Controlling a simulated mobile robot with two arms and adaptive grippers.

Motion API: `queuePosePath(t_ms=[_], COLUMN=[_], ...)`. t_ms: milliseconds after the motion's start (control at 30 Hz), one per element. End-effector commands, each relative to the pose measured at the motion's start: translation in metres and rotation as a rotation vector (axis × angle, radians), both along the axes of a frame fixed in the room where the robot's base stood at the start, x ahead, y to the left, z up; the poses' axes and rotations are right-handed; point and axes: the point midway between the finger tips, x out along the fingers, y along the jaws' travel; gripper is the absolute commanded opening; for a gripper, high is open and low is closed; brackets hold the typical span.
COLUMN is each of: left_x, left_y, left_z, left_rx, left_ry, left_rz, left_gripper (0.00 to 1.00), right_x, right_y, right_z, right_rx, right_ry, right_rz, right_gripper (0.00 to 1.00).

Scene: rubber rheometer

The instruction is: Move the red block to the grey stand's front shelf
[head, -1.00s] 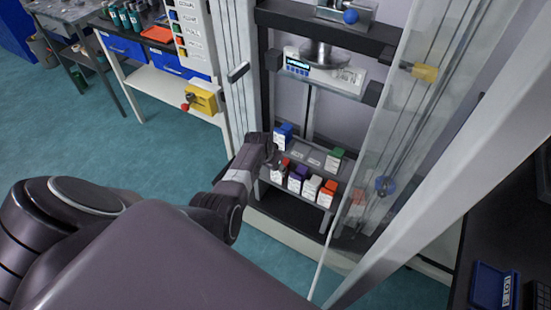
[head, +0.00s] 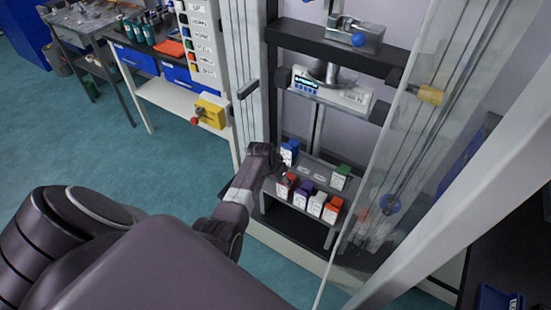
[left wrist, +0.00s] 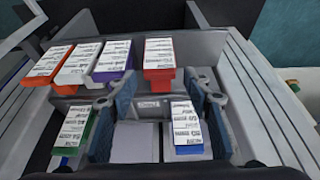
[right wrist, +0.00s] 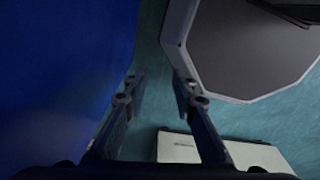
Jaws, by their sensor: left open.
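The red block (head: 286,184), with a white label, stands at the left end of the front row on the grey stand (head: 312,215). In the left wrist view the red block (left wrist: 159,60) is at the top middle, beyond my fingertips. My left gripper (head: 270,160) is open at the stand's left side, above and apart from the red block. Its fingers (left wrist: 160,95) are spread, with the blue block (left wrist: 187,132) between them in that view; contact with the blue block cannot be told. My right gripper (right wrist: 157,88) is open and empty, away from the stand.
Purple (head: 302,192), white (head: 316,204) and orange (head: 332,208) blocks share the front row. A green block (head: 340,178) stands in the back row beside bare label places. A clear door (head: 400,150) flanks the stand at right; a frame post (head: 250,90) stands at left.

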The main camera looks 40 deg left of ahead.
Motion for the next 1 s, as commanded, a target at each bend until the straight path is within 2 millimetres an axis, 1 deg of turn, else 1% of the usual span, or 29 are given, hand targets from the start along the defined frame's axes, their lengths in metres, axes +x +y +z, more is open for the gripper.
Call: queuePosePath(t_ms=[33, 300, 533, 700, 900, 967, 1000], left_x=[-0.003, -0.018, -0.027, -0.031, -0.031, -0.033, -0.037], left_y=[0.000, -0.002, -0.002, -0.002, -0.002, -0.004, -0.006], left_z=[0.008, 0.043, 0.066, 0.072, 0.073, 0.068, 0.061], left_rx=[0.001, 0.000, 0.000, -0.001, -0.001, 0.000, 0.003], left_ry=[-0.002, -0.002, -0.001, 0.001, 0.001, 0.006, 0.013], left_rz=[-0.001, 0.000, -0.001, 0.000, 0.000, -0.002, -0.003], left_gripper=[0.46, 0.46, 0.46, 0.46, 0.46, 0.46, 0.46], right_x=[0.000, 0.000, 0.000, 0.000, 0.000, 0.000, 0.000], right_y=[0.000, 0.000, 0.000, 0.000, 0.000, 0.000, 0.000], right_z=[0.003, 0.009, 0.010, 0.010, 0.010, 0.010, 0.010], right_rx=[0.000, 0.000, 0.000, 0.000, 0.000, 0.000, 0.000], right_ry=[0.000, 0.000, 0.000, 0.000, 0.000, 0.000, 0.000], right_rz=[0.000, 0.000, 0.000, 0.000, 0.000, 0.000, 0.000], right_gripper=[0.25, 0.25, 0.25, 0.25, 0.25, 0.25, 0.25])
